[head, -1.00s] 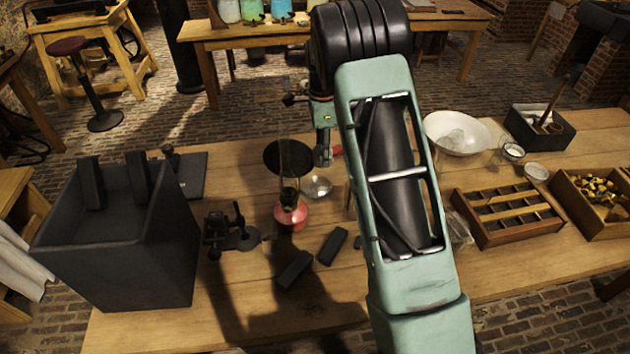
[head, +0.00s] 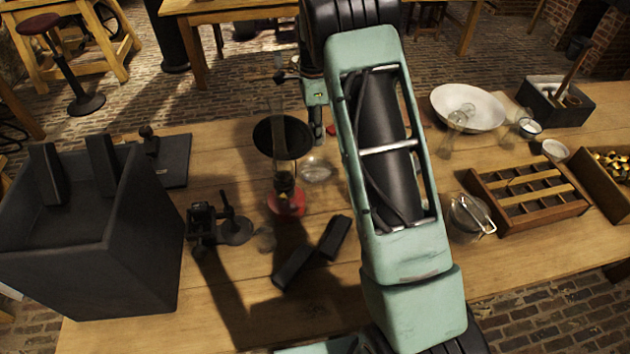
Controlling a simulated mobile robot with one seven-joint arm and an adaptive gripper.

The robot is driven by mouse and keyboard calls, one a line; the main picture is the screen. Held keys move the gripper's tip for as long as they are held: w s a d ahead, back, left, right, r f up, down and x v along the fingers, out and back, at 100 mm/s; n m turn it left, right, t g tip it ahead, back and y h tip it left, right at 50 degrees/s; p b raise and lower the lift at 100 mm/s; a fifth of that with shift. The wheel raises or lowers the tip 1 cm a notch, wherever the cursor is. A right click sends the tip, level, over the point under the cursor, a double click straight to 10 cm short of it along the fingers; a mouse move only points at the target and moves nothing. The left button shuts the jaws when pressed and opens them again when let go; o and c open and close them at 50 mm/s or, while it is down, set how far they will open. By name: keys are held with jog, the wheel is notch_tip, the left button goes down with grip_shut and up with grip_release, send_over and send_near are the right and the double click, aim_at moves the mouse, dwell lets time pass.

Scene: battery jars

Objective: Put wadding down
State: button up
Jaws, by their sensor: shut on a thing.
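My gripper (head: 317,138) points down over the far middle of the table, left of my green forearm. It is small and partly hidden, and it is shut. The wadding cannot be made out; what lies between the fingers is too small and covered to see. Below the gripper is a clear round glass dish (head: 316,170). Just left stands a red-based lamp or burner (head: 286,200) with a tall clear glass, in front of a black disc (head: 282,138).
A big dark open box (head: 85,250) stands at left, beside a small black clamp stand (head: 218,225). Two dark blocks (head: 335,237) lie mid-front. At right are a white bowl (head: 480,100), a glass jar (head: 468,212) and a divided wooden tray (head: 530,197). Bare table lies front right.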

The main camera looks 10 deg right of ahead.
notch_tip(320, 180, down, 2)
jog(key=shift+f+b, duration=0.25)
jog(key=shift+b, duration=0.4)
notch_tip(320, 180, down, 10)
jog(key=shift+r+p, duration=0.15)
jog(key=shift+p, duration=0.3)
jog(key=o, duration=1.2)
notch_tip(320, 180, up, 12)
jog(key=shift+a+r+b, duration=0.1)
jog(key=shift+b, duration=0.2)
